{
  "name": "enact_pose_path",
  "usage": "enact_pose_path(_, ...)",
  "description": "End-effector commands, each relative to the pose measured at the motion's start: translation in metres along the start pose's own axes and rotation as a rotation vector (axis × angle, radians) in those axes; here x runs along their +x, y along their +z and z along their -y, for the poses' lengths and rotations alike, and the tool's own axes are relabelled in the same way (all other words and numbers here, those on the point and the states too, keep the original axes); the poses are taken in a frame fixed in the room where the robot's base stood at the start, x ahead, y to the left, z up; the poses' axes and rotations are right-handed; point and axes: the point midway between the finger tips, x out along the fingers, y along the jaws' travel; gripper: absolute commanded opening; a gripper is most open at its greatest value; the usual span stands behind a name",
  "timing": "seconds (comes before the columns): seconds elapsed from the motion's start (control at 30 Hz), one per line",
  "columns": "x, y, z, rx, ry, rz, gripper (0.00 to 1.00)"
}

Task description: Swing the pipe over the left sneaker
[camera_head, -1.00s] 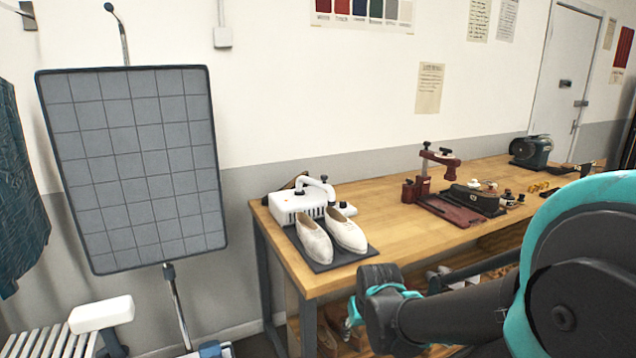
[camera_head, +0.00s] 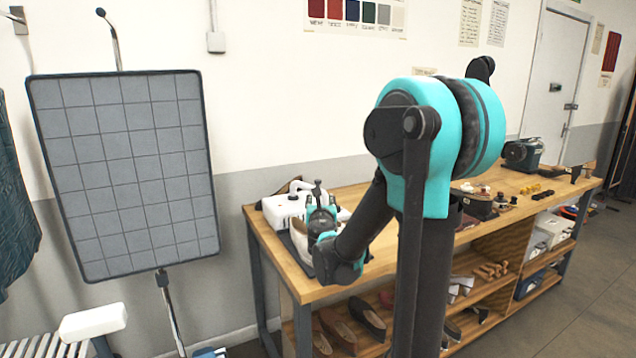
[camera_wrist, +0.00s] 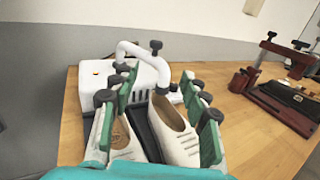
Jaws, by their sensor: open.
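In front stand two pale sneakers on a dark mat, the left sneaker (camera_wrist: 122,135) and the right sneaker (camera_wrist: 172,130). My gripper (camera_wrist: 158,92) is open, its green-padded fingers spread either side of the sneakers in the wrist view. The pipe lies beyond the fingers, apparently not held. In the head view my gripper (camera_head: 322,218) covers most of the sneakers and pipe, beside the machine (camera_head: 280,207).
The wooden bench (camera_head: 277,240) is clear to the right of the sneakers. A dark red clamp device (camera_wrist: 270,75) stands farther right. A gridded grey panel (camera_head: 125,175) stands left of the bench. Shelves below hold shoes (camera_head: 367,318).

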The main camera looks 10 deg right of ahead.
Motion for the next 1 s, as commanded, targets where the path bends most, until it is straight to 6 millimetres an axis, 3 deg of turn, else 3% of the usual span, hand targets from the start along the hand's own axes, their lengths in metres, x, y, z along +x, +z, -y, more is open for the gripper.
enact_pose_path(0.27,0.025,0.001,-0.006,-0.053,0.016,0.008,0.46)
enact_pose_path(0.8,0.130,0.002,-0.007,-0.048,0.014,0.008,0.46)
enact_pose_path(1.0,0.160,0.002,-0.007,-0.048,0.013,0.008,0.46)
